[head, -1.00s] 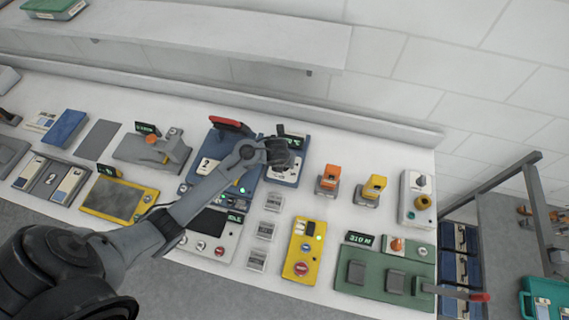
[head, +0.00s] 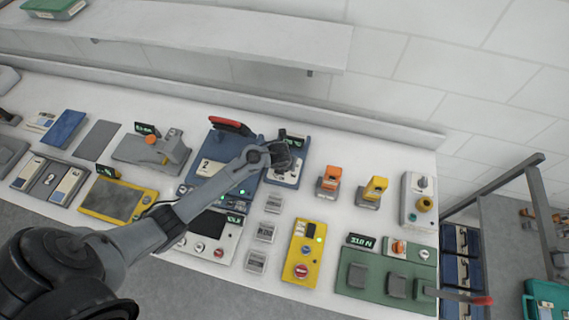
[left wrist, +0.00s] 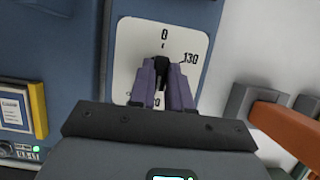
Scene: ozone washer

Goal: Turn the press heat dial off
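The heat dial's white plate (left wrist: 130,58) shows in the left wrist view on a blue panel, with 0 at the top and 130 at upper right. Its black knob (left wrist: 162,68) sits between the two purple fingers of my left gripper (left wrist: 167,70); the fingers are close on both sides and appear to hold it. The knob's visible end lies below the 0; its lower part is hidden. In the head view my left gripper (head: 279,156) is over the dial unit (head: 291,178) at the right of the blue press (head: 216,152). My right gripper is not in view.
A red handle (head: 231,125) rises at the back of the press. Orange (head: 329,176) and yellow (head: 373,188) devices stand to the right. A yellow control box (head: 303,250) and a green station (head: 385,282) are nearer the front. A shelf (head: 200,30) hangs behind.

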